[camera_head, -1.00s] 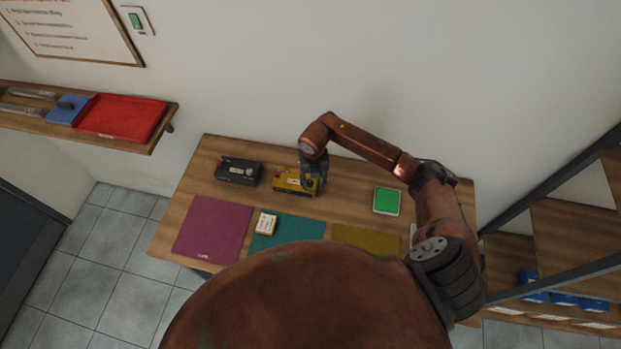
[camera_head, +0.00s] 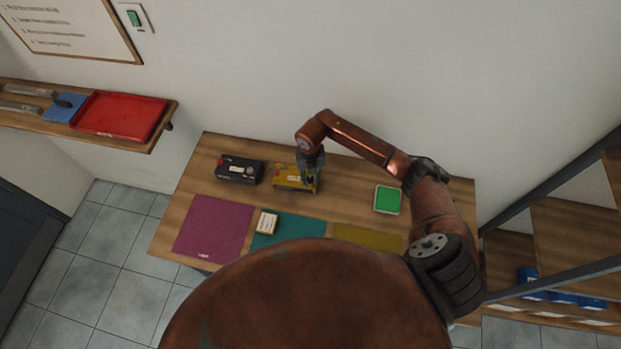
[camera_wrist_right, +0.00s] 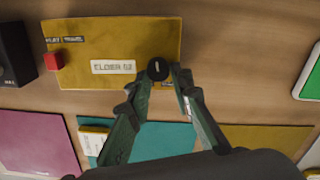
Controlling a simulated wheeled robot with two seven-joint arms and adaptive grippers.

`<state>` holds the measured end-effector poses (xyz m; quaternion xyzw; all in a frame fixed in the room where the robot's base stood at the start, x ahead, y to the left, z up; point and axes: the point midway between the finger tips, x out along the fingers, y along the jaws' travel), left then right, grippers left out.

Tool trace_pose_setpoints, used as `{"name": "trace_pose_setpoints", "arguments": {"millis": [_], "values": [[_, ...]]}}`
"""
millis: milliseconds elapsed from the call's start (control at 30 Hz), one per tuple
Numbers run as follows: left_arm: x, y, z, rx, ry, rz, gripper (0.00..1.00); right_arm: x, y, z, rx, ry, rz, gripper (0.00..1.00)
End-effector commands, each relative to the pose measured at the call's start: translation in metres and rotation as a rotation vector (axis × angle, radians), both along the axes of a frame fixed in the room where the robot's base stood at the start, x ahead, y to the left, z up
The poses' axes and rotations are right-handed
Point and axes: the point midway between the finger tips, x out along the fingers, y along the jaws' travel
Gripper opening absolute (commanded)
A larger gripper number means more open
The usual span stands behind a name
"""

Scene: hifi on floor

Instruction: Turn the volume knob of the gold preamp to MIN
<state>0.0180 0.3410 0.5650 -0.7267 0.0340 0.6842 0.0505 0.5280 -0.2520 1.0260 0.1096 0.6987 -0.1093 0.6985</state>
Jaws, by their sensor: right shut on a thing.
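The gold preamp (camera_head: 288,179) sits on the wooden table in the head view, partly hidden by my right gripper (camera_head: 310,178). In the right wrist view, the gold preamp (camera_wrist_right: 112,45) shows a white "ELDER 02" label, a red button (camera_wrist_right: 54,61) at its left and a round black knob (camera_wrist_right: 158,69) at its right. My right gripper (camera_wrist_right: 161,80) reaches to this knob with a finger on each side and is shut on it. The knob's pointer and scale cannot be made out. My left gripper is not in view.
A black unit (camera_head: 240,170) stands just left of the preamp. A small cream box (camera_head: 266,222) lies by the teal mat (camera_head: 295,228), between purple (camera_head: 213,228) and olive mats (camera_head: 366,237). A green-topped square (camera_head: 387,199) lies to the right. The wall is behind.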

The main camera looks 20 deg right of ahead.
Motion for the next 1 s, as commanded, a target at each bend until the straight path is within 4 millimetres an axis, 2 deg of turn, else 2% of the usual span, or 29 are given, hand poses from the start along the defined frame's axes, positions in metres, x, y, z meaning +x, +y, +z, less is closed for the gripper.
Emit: {"name": "trace_pose_setpoints", "arguments": {"millis": [200, 300, 433, 567, 767, 1000], "values": [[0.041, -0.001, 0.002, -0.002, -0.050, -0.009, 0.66, -0.003, -0.001, -0.005, -0.002, 0.004, 0.001, 0.00], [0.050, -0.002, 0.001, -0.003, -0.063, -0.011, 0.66, -0.003, -0.001, -0.005, -0.003, 0.005, 0.008, 0.00], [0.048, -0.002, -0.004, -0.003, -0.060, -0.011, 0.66, -0.003, -0.001, -0.006, -0.003, 0.005, 0.039, 0.00], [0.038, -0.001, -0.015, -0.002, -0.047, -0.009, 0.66, -0.002, -0.002, -0.008, -0.004, 0.003, 0.101, 0.00], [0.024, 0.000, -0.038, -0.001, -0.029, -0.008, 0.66, -0.003, -0.001, -0.010, -0.005, 0.005, 0.253, 0.00], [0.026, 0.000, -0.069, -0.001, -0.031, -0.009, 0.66, -0.003, 0.000, -0.011, -0.002, 0.005, 0.482, 0.00]]}}
